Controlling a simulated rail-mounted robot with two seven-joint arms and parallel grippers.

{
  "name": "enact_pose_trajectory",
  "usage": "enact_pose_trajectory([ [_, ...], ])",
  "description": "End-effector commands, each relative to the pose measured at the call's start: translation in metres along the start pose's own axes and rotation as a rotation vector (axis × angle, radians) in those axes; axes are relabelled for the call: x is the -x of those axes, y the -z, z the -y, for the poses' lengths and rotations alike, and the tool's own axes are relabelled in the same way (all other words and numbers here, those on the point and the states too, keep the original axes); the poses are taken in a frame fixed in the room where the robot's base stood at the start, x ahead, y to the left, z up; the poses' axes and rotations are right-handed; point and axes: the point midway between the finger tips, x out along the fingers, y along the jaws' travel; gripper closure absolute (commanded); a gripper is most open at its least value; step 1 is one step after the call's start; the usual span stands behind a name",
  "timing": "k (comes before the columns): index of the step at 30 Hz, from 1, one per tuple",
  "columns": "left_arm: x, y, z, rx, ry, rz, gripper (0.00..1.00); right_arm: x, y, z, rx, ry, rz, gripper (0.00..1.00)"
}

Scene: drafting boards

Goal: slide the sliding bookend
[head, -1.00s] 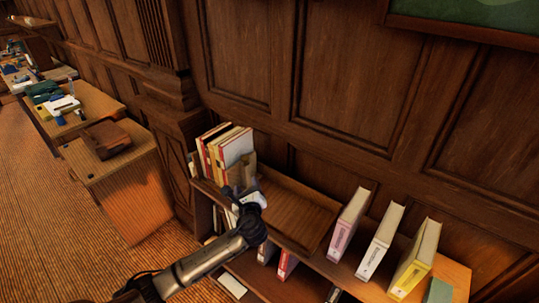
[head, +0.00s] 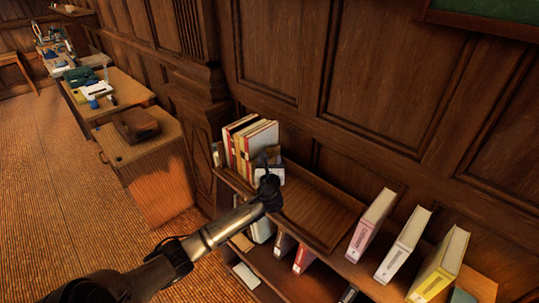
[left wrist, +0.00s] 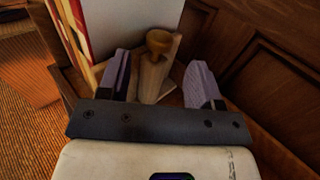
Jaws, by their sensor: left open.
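The sliding bookend (left wrist: 152,80) is a wooden upright with a round brown knob on top, seen in the left wrist view. It stands close beside the white face of the end book in a row of upright books (head: 250,142). My left gripper (left wrist: 160,62) is open, with one finger on each side of the bookend and its knob. In the head view my left gripper (head: 270,168) is at the right end of that row, and the bookend is mostly hidden there. My right gripper is not in view.
The bookend is on a wooden bookcase top with an empty tray-like section (head: 318,210) to its right. A pink book (head: 370,226), a white book (head: 402,245) and a yellow book (head: 438,266) stand farther right. The panelled wall (head: 350,120) is close behind.

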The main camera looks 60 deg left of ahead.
Motion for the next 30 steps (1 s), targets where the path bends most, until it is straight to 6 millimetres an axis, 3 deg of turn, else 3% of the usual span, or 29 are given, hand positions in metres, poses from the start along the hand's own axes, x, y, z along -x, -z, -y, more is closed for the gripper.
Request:
enact_pose_trajectory([
  [9, -0.04, 0.0, 0.0, 0.0, -0.001, 0.001, 0.41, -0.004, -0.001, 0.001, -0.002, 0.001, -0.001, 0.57],
  [24, -0.049, 0.0, 0.0, 0.0, 0.0, 0.0, 0.41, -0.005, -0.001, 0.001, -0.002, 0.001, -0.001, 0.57],
  [30, -0.049, 0.0, 0.0, 0.0, 0.0, 0.0, 0.59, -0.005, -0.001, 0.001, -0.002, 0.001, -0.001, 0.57],
])
